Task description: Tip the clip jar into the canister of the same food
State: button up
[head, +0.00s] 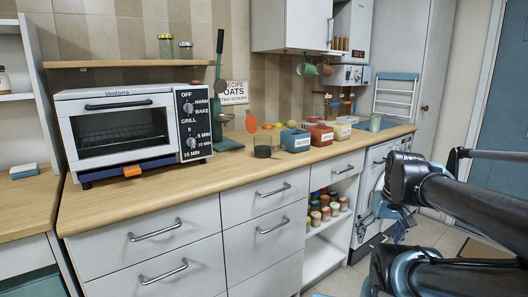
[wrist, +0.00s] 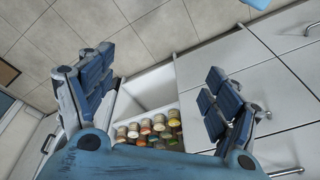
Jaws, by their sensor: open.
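Three lidless-looking canisters stand on the counter: a blue one (head: 295,141), a red one (head: 320,135) and a cream one (head: 341,131). Each has a white label too small to read. A short glass jar with dark contents (head: 263,148) stands upright left of the blue canister; I cannot tell whether it has a clip. Two more glass jars, one (head: 166,46) and a smaller one (head: 186,50), stand on the wall shelf. My gripper (wrist: 160,88) is open and empty, in front of the lower cabinets, away from the jars and canisters.
A toaster oven (head: 120,130) fills the counter's left. A green stand with a tall lever (head: 223,110) is beside it. Several small jars (wrist: 150,130) sit in an open cabinet niche. The counter's front strip (head: 200,185) is clear.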

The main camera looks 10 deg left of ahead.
jog(key=w+a+r+n+g+y, duration=0.2)
jog(key=w+a+r+n+y, duration=0.55)
jog(key=w+a+r, duration=0.65)
jog(key=w+a+r+n+g+y, duration=0.1)
jog(key=w+a+r+n+y, duration=0.4)
jog(key=w+a+r+n, duration=0.75)
jog(key=m, duration=0.3)
send_near(263, 140)
jog(key=w+a+f, duration=0.1)
jog(key=w+a, duration=0.1)
jog(key=a, duration=0.1)
jog(key=w+a+f, duration=0.1)
jog(key=a, duration=0.1)
jog(key=shift+w+a+f, duration=0.15)
jog(key=shift+w+f, duration=0.15)
jog(key=shift+w, duration=0.1)
jog(key=shift+x, duration=2.8)
jog(key=shift+s, duration=0.1)
jog(key=c, duration=1.4)
jog(key=shift+c, duration=0.2)
